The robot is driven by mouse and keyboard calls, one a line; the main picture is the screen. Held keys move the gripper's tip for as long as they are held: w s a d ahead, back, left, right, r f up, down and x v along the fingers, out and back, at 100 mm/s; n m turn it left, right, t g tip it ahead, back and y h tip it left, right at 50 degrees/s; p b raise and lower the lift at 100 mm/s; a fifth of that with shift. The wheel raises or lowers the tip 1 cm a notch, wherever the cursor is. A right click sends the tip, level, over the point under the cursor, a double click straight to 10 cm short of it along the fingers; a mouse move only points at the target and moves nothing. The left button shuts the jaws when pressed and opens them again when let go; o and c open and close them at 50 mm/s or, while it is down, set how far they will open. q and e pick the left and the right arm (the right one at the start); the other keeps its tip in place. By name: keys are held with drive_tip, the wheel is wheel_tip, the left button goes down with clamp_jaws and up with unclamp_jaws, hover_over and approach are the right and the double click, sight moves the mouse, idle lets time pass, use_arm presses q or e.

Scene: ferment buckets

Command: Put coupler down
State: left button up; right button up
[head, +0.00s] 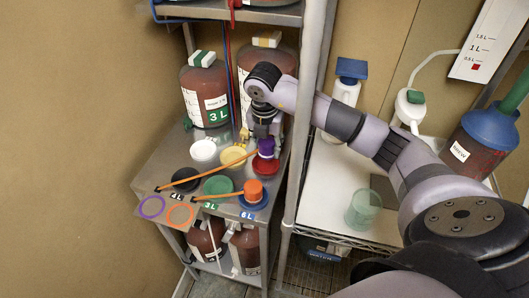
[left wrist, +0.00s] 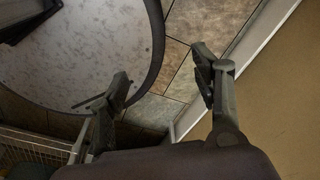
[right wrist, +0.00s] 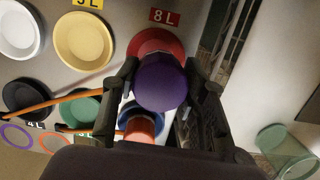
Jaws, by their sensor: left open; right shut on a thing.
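A purple coupler (head: 266,148) is held in my right gripper (head: 264,136), with an orange rod running from it towards the lower left. It is over or just at the red dish (head: 265,168), marked 8 L in the right wrist view; contact is unclear. In the right wrist view the purple coupler (right wrist: 160,82) sits between the two fingers. An orange coupler (head: 253,188) with its own orange rod stands at the blue dish (head: 250,203). My left gripper (left wrist: 163,75) is open and empty above the floor in the left wrist view.
White (head: 203,150), yellow (head: 233,156), black (head: 185,179) and green (head: 217,186) dishes sit on the metal shelf. Purple (head: 151,206) and orange (head: 180,215) rings mark its front edge. Brown buckets (head: 205,88) stand behind. A post (head: 304,110) is close right.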

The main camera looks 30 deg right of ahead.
sight(266, 155)
drive_tip(key=shift+f, duration=0.4)
wheel_tip(266, 155, down, 4)
drive_tip(key=shift+w+r+p, duration=0.1)
drive_tip(key=shift+w+p, duration=0.05)
drive_tip(key=shift+p, duration=0.4)
drive_tip(key=shift+f, duration=0.25)
drive_tip(key=o, duration=1.4)
use_arm(q)
drive_tip(key=shift+w+r, duration=0.5)
drive_tip(key=shift+w, duration=0.25)
drive_tip(key=shift+r, duration=0.1)
use_arm(e)
drive_tip(key=shift+r, duration=0.2)
